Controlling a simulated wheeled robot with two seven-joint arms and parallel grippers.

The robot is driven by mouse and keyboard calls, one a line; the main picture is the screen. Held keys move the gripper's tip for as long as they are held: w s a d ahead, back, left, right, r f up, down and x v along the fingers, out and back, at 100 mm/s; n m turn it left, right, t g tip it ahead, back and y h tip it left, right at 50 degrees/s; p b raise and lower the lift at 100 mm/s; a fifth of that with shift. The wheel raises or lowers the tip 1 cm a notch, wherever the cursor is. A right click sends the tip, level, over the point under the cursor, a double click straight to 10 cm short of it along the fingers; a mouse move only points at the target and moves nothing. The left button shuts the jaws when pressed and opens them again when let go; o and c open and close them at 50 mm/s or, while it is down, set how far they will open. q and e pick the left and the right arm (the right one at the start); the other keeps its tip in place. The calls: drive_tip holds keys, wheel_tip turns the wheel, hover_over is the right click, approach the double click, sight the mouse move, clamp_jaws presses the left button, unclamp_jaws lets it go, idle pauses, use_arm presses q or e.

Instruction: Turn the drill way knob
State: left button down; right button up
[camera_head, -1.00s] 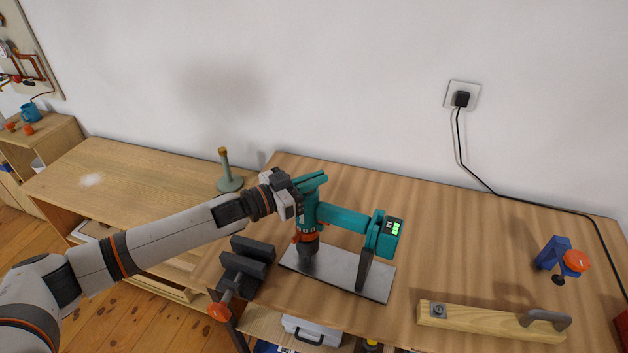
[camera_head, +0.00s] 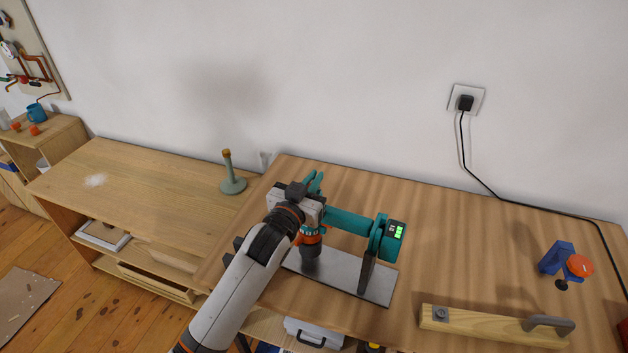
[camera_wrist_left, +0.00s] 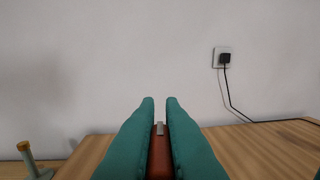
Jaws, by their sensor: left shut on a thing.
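The drill (camera_head: 349,224) is teal with a black chuck pointing down and a battery with green lights at its right end. It stands on a grey metal plate (camera_head: 345,275). My left gripper (camera_head: 315,182) is at the top left end of the drill and hides part of it. In the left wrist view, its two teal fingers (camera_wrist_left: 160,102) are close together on both sides of a red-brown part with a small grey tip, likely the drill way knob (camera_wrist_left: 160,155). The knob cannot be made out in the head view. My right gripper is not in view.
A wooden bar with a grey handle (camera_head: 495,328) lies at the front right. A blue clamp with an orange knob (camera_head: 556,258) stands farther right. A green stand (camera_head: 232,184) is on the left bench. A black cable runs from the wall socket (camera_head: 466,101). The right tabletop is mostly clear.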

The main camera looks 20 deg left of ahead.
use_arm(q)
drive_tip(key=shift+r, duration=0.1)
idle(0.4)
drive_tip(key=c, duration=1.5)
unclamp_jaws()
drive_tip(key=shift+c, duration=0.2)
drive_tip(key=shift+s, duration=0.2)
drive_tip(key=s+a+b, duration=0.1)
drive_tip(key=s+b, duration=0.1)
drive_tip(key=s, duration=0.9)
drive_tip(key=shift+s+a, duration=0.2)
drive_tip(key=shift+a, duration=0.1)
drive_tip(key=shift+y, duration=0.3)
